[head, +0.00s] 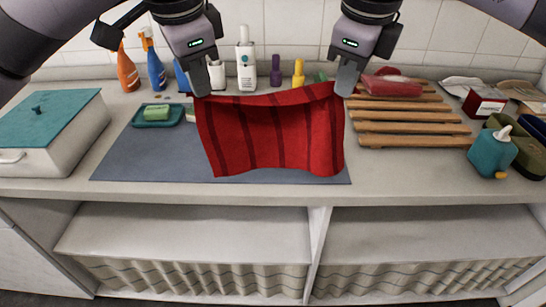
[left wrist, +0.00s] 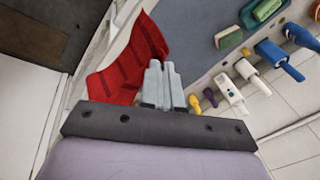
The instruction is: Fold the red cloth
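The red cloth (head: 270,135) with darker stripes hangs spread between my two grippers in the head view, above the grey mat (head: 145,160). Its lower edge hangs near the mat; I cannot tell whether it touches. My left gripper (head: 201,92) is shut on the cloth's upper left corner. My right gripper (head: 344,92) is at the upper right corner and appears shut on it. In the left wrist view the fingers of my left gripper (left wrist: 162,65) are together, with the cloth (left wrist: 130,62) running away from them.
A white box with a teal lid (head: 55,120) stands at the left. Several bottles, including a white one (head: 246,65), line the wall. A wooden slatted rack (head: 410,127) and a teal dispenser (head: 492,152) stand at the right.

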